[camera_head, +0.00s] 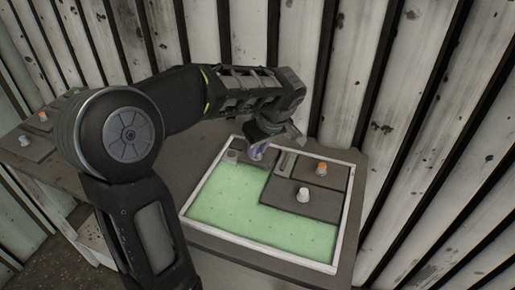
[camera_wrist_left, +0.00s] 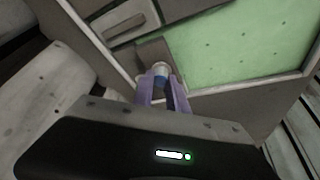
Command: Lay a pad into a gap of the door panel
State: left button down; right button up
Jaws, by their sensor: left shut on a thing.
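The door panel is a shallow tray with a pale rim (camera_head: 349,205) and a green floor (camera_head: 225,205); the green also shows in the left wrist view (camera_wrist_left: 225,45). My left gripper (camera_head: 259,152) is over its far side, with purple fingers. In the left wrist view the fingers (camera_wrist_left: 163,92) are shut on the white-and-blue knob (camera_wrist_left: 161,69) of a small grey pad (camera_wrist_left: 153,52). This pad is at the panel's far edge, beside the green floor. Whether it lies flat on the floor I cannot tell. My right gripper is not in view.
Grey pads with an orange knob (camera_head: 321,168) and a white knob (camera_head: 303,194) lie in the panel's right part. A slotted piece (camera_wrist_left: 124,21) lies near the held pad. More knobbed pads (camera_head: 33,146) lie on a table at left. Ribbed walls stand behind.

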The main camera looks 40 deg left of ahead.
pick_arm(q)
jog(key=shift+b, duration=0.35)
dwell(0.7)
jog(key=shift+f, duration=0.1)
dwell(0.4)
jog(key=shift+f+b, duration=0.25)
jog(key=shift+b, duration=0.25)
jog(key=shift+f+b, duration=0.35)
jog(key=shift+b, duration=0.3)
dwell(0.6)
jog(key=c, duration=0.8)
grip_release()
jog(key=shift+o, duration=0.2)
jog(key=shift+r+p, duration=2)
jog(key=shift+r, duration=1.5)
